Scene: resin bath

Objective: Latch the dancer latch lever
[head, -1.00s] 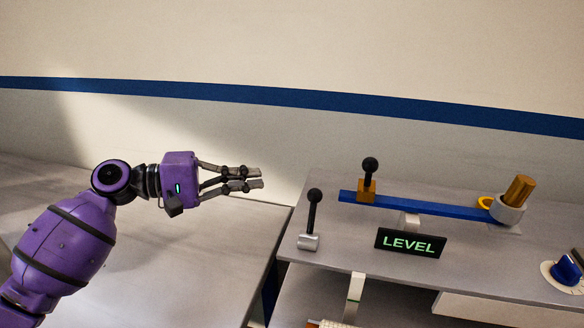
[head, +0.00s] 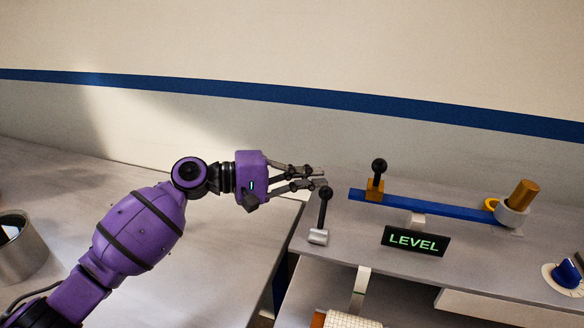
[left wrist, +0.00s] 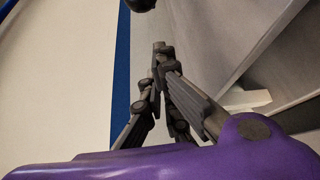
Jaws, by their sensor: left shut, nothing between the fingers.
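A black lever with a round knob (head: 325,193) stands nearly upright on a small silver base (head: 318,237) at the left end of the grey bench. My left gripper (head: 321,177) is shut and empty, with its fingertips at the lever's knob, in front of or just above it. I cannot tell whether they touch. In the left wrist view a dark round knob (left wrist: 141,4) shows at the top edge, just beyond the shut fingertips (left wrist: 160,50). A second black-knobbed handle (head: 379,165) rises from an orange block on a blue beam. My right gripper is out of view.
The blue beam (head: 440,208) runs right to a white cup (head: 512,216) holding a gold cylinder. A black LEVEL sign (head: 414,241) stands before it. A blue knob (head: 567,274) is at far right. The left table (head: 90,180) is clear behind my arm.

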